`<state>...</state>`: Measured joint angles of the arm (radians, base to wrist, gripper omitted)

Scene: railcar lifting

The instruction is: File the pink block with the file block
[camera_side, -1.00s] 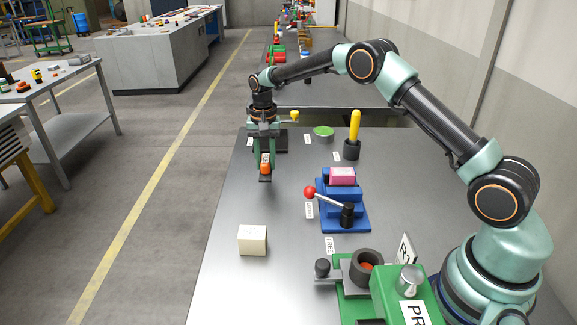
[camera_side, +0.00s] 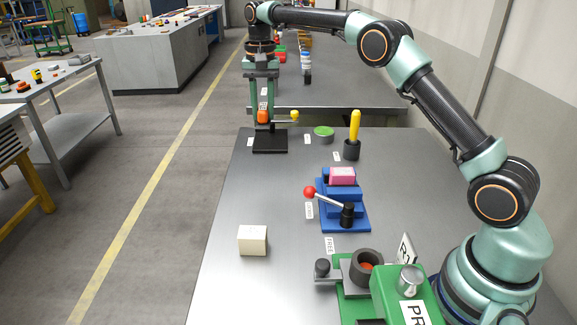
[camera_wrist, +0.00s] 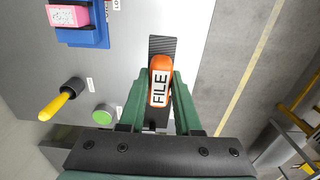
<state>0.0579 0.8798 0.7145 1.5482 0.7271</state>
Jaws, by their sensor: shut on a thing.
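The pink block (camera_side: 342,175) sits on the blue clamp fixture (camera_side: 345,212), and both show at the upper left of the wrist view, the block at the edge (camera_wrist: 66,15). My gripper (camera_side: 263,116) is at the table's far left end, away from the pink block. It is shut on the orange file block (camera_wrist: 160,75), which is marked FILE, with one green finger on each side. A dark hatched plate shows beyond the orange part in the wrist view. The file's underside is hidden.
A dark base (camera_side: 270,142) and a yellow knob (camera_side: 294,115) are near my gripper. A yellow-handled tool stands in a dark holder (camera_side: 351,150); a green disc (camera_side: 323,131) lies beside it. A cream block (camera_side: 252,240) and a green press (camera_side: 405,290) are nearer.

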